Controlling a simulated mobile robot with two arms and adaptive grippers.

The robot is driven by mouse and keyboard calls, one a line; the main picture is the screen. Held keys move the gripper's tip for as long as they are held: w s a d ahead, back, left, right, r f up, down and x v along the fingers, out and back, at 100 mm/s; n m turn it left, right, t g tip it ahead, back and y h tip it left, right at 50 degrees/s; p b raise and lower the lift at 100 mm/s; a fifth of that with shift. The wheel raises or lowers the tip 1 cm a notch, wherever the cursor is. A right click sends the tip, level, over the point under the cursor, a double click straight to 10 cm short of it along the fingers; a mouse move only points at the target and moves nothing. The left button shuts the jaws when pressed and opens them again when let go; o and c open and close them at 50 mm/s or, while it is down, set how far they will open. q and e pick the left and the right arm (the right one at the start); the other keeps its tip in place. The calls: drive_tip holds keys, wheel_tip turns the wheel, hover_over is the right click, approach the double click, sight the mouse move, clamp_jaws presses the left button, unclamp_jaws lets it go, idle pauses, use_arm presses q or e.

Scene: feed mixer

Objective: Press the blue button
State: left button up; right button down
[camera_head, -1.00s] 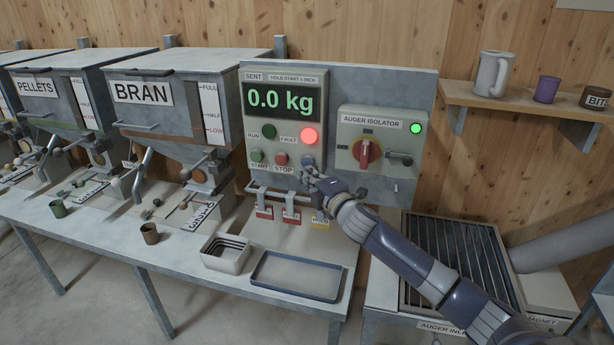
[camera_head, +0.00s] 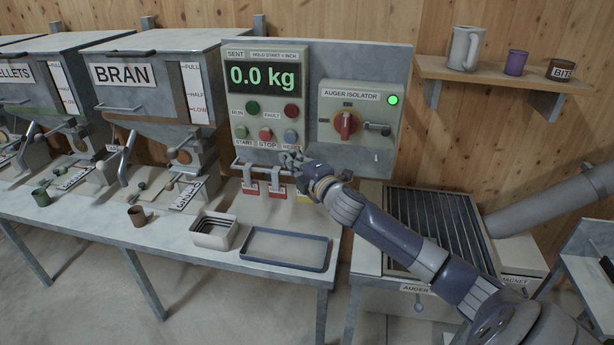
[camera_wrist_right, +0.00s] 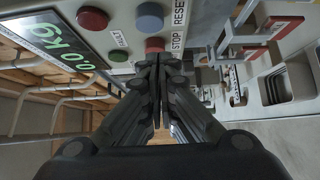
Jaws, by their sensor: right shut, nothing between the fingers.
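The blue button (camera_head: 290,136) is on the control panel (camera_head: 236,112), above the RESET label and right of the red STOP button (camera_head: 265,134). It also shows in the right wrist view (camera_wrist_right: 150,17), next to the RESET label. My right gripper (camera_head: 285,155) is shut and empty, just below the blue button in the head view. In the right wrist view its closed fingertips (camera_wrist_right: 152,62) are below the red STOP button, apart from the blue button. The red fault lamp (camera_head: 291,111) is unlit. My left gripper is not in view.
The green START button (camera_head: 240,138) is at the panel's left. Red and yellow tags hang from a rail below. The auger isolator (camera_head: 358,112) has a red knob and a lit green lamp.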

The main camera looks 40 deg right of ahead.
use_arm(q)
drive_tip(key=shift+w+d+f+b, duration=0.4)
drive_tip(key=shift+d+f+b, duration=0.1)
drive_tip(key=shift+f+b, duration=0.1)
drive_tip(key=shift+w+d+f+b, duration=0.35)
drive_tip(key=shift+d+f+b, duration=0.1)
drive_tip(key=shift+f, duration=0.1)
use_arm(e)
drive_tip(key=s, duration=0.7)
drive_tip(key=shift+s+f, duration=0.2)
drive_tip(key=shift+d+f, duration=0.1)
drive_tip(key=shift+f, duration=0.05)
